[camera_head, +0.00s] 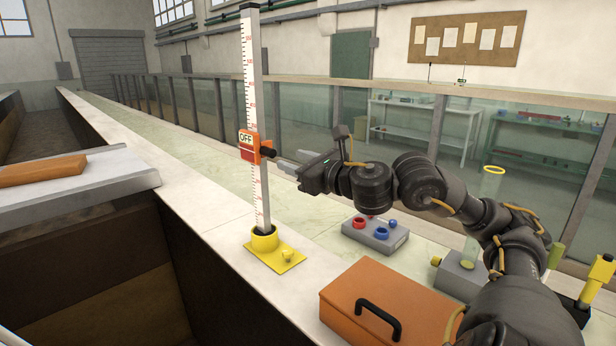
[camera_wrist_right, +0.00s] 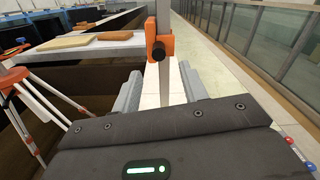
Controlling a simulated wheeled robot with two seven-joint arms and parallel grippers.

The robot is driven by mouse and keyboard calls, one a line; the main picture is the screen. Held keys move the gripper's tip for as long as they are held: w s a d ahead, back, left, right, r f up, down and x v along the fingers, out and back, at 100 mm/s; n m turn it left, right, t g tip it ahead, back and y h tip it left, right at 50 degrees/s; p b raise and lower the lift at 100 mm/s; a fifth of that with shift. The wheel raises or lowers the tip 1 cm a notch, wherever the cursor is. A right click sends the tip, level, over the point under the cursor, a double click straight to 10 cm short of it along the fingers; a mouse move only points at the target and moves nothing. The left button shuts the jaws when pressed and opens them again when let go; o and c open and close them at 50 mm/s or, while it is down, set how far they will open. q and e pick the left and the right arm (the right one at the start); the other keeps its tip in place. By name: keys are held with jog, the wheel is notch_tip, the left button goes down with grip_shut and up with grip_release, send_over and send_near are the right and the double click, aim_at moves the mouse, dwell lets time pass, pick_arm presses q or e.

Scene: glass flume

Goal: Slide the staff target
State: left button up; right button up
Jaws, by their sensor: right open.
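The staff (camera_head: 256,110) is a tall white graduated pole standing upright in a yellow base (camera_head: 264,246) on the flume's pale ledge. The target (camera_head: 250,143), an orange and red block with an "OFF" label and a dark knob (camera_head: 268,152), sits partway up the staff. My right gripper (camera_head: 283,160) is beside the target, on its right, apparently a little short of the knob. In the right wrist view, the target (camera_wrist_right: 160,40) and its knob (camera_wrist_right: 158,55) show ahead, between and beyond the two open fingers (camera_wrist_right: 160,88). My left gripper is not in view.
An orange box with a black handle (camera_head: 390,300) stands on the ledge at the front. A grey box with red and blue knobs (camera_head: 375,234) stands below my right arm. A glass tube (camera_head: 488,215) stands at right. A glass wall (camera_head: 400,120) runs behind.

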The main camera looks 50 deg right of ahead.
aim_at(276, 155)
pick_arm(q)
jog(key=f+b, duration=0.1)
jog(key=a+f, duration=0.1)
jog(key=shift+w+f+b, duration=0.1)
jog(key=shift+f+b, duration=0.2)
jog(key=shift+b, duration=0.1)
pick_arm(e)
jog(key=s, duration=0.3)
jog(key=shift+s+a, duration=0.1)
jog(key=shift+s, duration=0.3)
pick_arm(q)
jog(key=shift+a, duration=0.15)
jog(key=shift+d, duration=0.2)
pick_arm(e)
jog(key=w+p, duration=0.6)
jog(key=w, duration=0.3)
jog(key=shift+w, duration=0.35)
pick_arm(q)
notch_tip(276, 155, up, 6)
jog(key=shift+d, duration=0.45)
pick_arm(e)
jog(key=shift+w, duration=0.6)
